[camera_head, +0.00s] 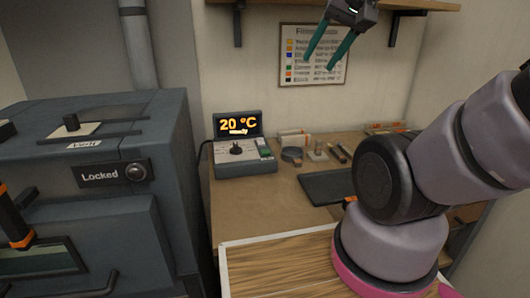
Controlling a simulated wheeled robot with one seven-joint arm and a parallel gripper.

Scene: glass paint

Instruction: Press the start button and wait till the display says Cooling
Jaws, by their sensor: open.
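The controller box (245,168) stands on the wooden table, right of the kiln. Its raised display (237,124) shows "20 °C" in orange, with a small line beneath that I cannot read. A black knob (236,148) sits on the panel's left part. A green button (265,153) sits on its right part; I cannot read a label on it. My gripper (318,64) is at the top of the view, in front of the wall chart. Its two teal fingers are apart with nothing between them, well above and right of the controller.
A grey kiln (84,173) fills the left side, with a "Locked" label (99,175) beside a round lock. Small tools and blocks lie on the table (236,208) right of the controller, near a dark tray (326,187). A shelf (270,2) runs above.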

